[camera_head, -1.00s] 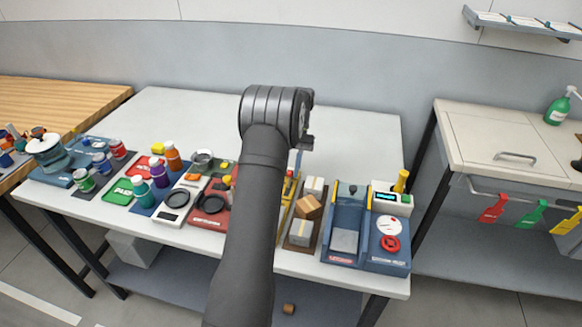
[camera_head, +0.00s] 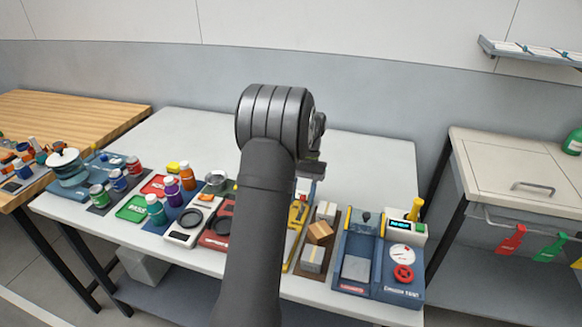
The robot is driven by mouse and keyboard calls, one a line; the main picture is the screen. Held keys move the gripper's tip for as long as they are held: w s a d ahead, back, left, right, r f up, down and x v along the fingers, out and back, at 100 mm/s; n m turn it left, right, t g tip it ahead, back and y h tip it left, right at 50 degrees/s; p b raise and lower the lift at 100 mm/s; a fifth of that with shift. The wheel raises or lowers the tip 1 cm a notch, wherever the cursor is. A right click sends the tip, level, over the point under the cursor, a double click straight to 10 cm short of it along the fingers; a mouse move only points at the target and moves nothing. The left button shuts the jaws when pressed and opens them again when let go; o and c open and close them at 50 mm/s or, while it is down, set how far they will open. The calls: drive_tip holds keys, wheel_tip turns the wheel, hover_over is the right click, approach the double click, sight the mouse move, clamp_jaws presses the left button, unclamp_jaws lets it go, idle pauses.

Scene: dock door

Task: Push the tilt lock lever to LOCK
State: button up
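A blue machine (camera_head: 345,289) stands at the right front end of the white table. Its left part has a grey plate (camera_head: 356,268) and a small dark-knobbed lever (camera_head: 366,217) behind it. Its right part has a red handwheel (camera_head: 403,273), a white round dial (camera_head: 402,252) and a lit display. A yellow upright piece (camera_head: 415,209) stands at its back right. I cannot tell which part is the tilt lock lever, and no LOCK mark is readable. My gripper (camera_head: 311,172) is behind and left of the machine in the picture, apart from it. My wrist hides most of its fingers.
Small boxes (camera_head: 320,232) stand on a brown tray just left of the machine. A yellow tool (camera_head: 297,215) lies beside them. Several bottles and jars (camera_head: 172,191) stand further left. The back of the white table (camera_head: 370,155) is clear.

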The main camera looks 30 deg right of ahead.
drive_tip(key=s+a+t+h, duration=0.2)
drive_tip(key=t+h, duration=0.1)
drive_tip(key=shift+s+a+t+h, duration=0.25)
drive_tip(key=shift+t+h, duration=0.05)
wheel_tip(320, 180, up, 17)
drive_tip(key=shift+s+a+t+h, duration=1.2)
drive_tip(key=shift+s+a+h, duration=0.1)
drive_tip(key=shift+s+a, duration=1.15)
drive_tip(key=x, duration=0.9)
drive_tip(key=v, duration=0.9)
drive_tip(key=shift+a+r, duration=0.15)
drive_tip(key=shift+r, duration=0.15)
